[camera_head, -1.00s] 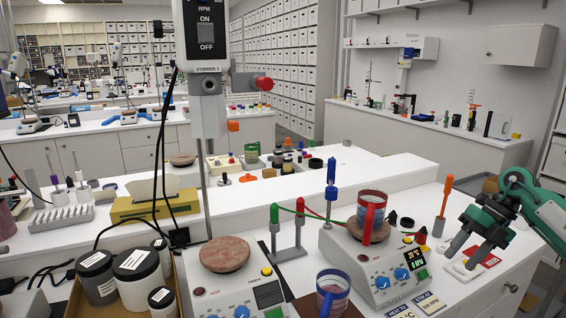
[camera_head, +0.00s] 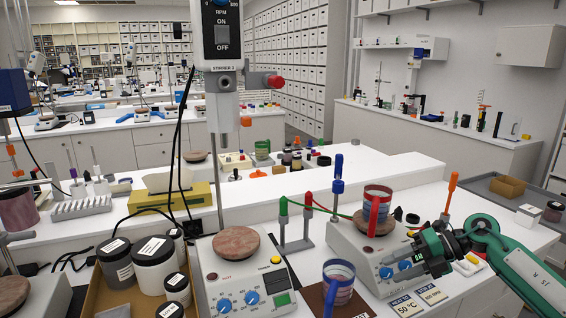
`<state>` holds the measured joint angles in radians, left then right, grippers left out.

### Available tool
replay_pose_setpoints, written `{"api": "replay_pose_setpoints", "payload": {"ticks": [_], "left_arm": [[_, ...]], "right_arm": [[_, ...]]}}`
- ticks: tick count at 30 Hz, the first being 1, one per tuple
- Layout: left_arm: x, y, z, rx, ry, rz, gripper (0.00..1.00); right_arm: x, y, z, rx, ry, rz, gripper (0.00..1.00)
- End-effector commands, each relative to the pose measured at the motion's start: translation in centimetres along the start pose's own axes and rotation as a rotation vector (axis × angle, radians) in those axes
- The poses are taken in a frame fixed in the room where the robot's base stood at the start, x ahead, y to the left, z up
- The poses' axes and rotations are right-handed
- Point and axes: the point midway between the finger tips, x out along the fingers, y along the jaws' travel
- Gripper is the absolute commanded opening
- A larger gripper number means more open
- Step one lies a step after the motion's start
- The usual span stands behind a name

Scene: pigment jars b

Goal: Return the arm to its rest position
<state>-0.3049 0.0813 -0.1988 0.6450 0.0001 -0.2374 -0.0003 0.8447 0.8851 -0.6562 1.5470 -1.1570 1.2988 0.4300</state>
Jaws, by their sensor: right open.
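My right arm, green and white, comes in from the right edge in the head view. My right gripper (camera_head: 428,258) is open and I see nothing between its dark fingers. It appears in front of the right side of the right hotplate (camera_head: 352,246) and covers part of its control panel. I cannot tell whether it touches the hotplate. A red and blue mug (camera_head: 377,203) stands on that hotplate, left of the gripper. My left gripper is not in view.
A blue mug (camera_head: 338,284) stands at the front. A second hotplate (camera_head: 250,285) and a box of jars (camera_head: 88,292) are to the left. An orange-handled tool (camera_head: 451,190) stands upright behind the gripper. A grey tray (camera_head: 488,183) lies at the right.

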Motion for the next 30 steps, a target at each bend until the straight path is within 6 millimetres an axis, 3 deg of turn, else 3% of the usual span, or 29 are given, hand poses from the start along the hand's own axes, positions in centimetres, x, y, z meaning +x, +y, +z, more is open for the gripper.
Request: {"api": "replay_pose_setpoints", "payload": {"ticks": [1, 3, 6, 11, 15, 19, 23, 30], "left_arm": [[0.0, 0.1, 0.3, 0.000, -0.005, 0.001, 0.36], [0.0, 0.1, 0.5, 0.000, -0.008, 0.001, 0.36], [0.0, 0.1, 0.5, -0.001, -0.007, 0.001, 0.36], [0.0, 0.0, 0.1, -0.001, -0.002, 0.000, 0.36], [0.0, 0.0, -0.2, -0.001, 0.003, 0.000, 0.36], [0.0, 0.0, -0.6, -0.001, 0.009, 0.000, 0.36], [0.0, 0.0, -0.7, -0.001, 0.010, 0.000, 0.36], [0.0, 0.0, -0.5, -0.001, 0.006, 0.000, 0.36]], "right_arm": [[2.3, 0.9, -0.5, 0.001, -0.015, 0.081, 0.49], [4.8, 2.5, -0.9, 0.012, -0.057, 0.208, 0.49], [7.4, 4.8, -1.6, 0.054, -0.134, 0.390, 0.49], [9.6, 7.3, -2.2, 0.183, -0.283, 0.653, 0.49], [10.0, 7.7, -2.6, 0.357, -0.433, 0.841, 0.49], [9.6, 6.3, -3.0, 0.560, -0.587, 0.970, 0.49], [9.3, 3.3, -3.9, 0.798, -0.747, 1.045, 0.49], [9.4, -5.1, -8.5, 1.296, -1.031, 1.026, 0.49]]}}
